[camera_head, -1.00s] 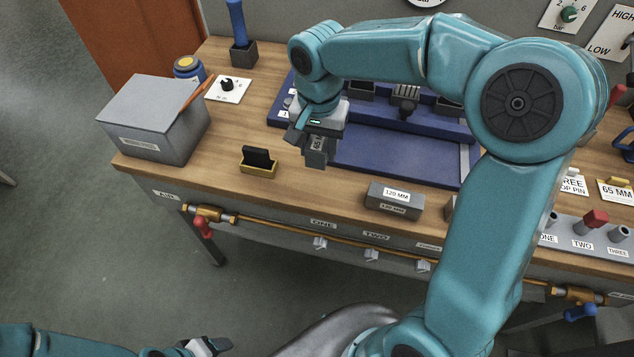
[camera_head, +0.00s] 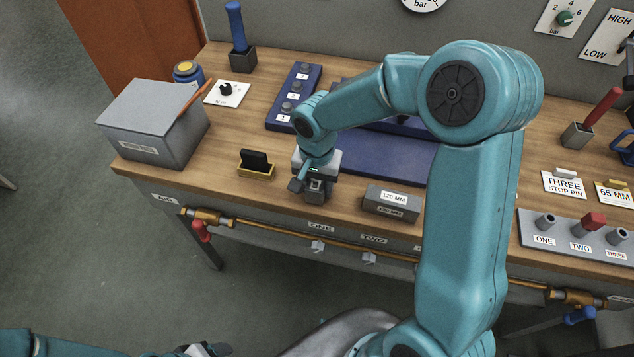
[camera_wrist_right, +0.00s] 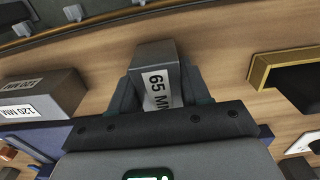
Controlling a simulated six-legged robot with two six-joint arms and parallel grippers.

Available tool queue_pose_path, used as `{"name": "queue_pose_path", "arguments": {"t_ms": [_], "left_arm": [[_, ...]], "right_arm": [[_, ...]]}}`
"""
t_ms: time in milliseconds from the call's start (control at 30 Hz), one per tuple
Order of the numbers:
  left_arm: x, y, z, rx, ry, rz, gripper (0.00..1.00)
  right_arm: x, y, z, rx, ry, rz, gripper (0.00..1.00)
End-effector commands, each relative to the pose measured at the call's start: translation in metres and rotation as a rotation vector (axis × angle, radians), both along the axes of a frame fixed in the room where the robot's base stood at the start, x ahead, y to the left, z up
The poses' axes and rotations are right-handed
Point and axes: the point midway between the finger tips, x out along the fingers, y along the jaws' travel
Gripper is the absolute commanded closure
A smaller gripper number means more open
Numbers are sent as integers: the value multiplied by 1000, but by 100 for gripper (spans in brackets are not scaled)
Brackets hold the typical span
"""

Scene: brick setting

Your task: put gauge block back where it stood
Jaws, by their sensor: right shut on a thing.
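The gauge block (camera_wrist_right: 156,62) is a grey block with a white 65 MM label, and my right gripper (camera_wrist_right: 160,92) is shut on it in the right wrist view. In the head view my right gripper (camera_head: 316,188) points down near the bench's front edge, between the yellow tray with a black piece and the grey 120 MM block (camera_head: 392,202). The held block (camera_head: 314,194) shows small below the fingers; whether it touches the bench top is unclear. The 120 MM block also shows in the right wrist view (camera_wrist_right: 45,95). My left gripper (camera_head: 205,350) is at the bottom edge, partly cut off.
The yellow tray (camera_head: 256,172) stands left of my right gripper. A grey box (camera_head: 155,125) stands farther left. A blue fixture (camera_head: 385,158) lies behind the gripper. A 65 MM card (camera_head: 613,194) and a socket strip (camera_head: 560,238) are at the right. The bench's front edge is close.

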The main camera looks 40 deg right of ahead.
Motion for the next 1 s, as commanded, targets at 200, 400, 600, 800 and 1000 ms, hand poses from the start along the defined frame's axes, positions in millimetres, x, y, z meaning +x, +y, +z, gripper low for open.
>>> {"name": "queue_pose_path", "arguments": {"t_ms": [200,400,600,800,1000], "left_arm": [[0,0,-4,0,0,0,35],[0,0,-4,0,0,0,35],[0,0,3,0,0,0,35],[0,0,2,0,0,0,35],[0,0,3,0,0,0,35]], "right_arm": [[0,0,-3,0,0,0,28],[0,0,-3,0,0,0,28],[0,0,6,0,-1,0,28],[1,0,47,0,-6,-1,28],[1,0,92,0,-6,-1,28]]}}
